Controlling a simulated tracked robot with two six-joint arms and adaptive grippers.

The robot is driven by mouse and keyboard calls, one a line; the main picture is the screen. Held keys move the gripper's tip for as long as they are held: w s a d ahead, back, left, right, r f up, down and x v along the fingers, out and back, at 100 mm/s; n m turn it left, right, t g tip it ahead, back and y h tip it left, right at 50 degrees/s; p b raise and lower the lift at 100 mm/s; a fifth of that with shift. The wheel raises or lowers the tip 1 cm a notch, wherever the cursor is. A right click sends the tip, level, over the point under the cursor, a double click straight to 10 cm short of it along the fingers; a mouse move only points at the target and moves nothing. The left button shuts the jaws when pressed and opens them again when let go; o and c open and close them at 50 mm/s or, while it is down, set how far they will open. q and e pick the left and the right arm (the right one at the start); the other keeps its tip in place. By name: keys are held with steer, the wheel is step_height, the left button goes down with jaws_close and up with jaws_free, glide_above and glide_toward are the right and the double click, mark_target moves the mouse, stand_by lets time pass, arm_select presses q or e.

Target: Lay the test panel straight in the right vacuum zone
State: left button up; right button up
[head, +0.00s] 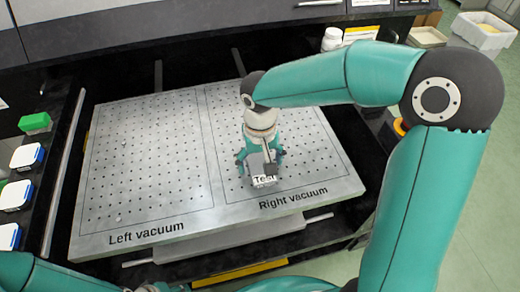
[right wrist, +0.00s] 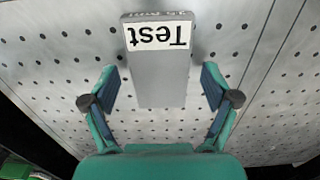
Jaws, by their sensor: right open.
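The test panel (head: 264,181) is a small grey plate with a white "Test" label. It is in the front left part of the right vacuum zone (head: 318,160), partly hidden by my right gripper in the head view. My right gripper (head: 259,163) points down over it. In the right wrist view the panel (right wrist: 160,85) is between the spread fingers of the gripper (right wrist: 160,88), with a gap on each side, so it is not gripped. I cannot tell whether it is exactly square to the zone. My left arm shows only at the bottom edge; its gripper is out of view.
The left vacuum zone (head: 145,165) of the perforated table holds only tiny pale specks. A white jar (head: 332,39) stands behind the table. The rest of the right zone is clear.

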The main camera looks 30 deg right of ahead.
mark_target(260, 166)
step_height(260, 166, up, 12)
steer(key=shift+p, duration=0.3)
steer(key=shift+r, duration=0.1)
stand_by(0.4)
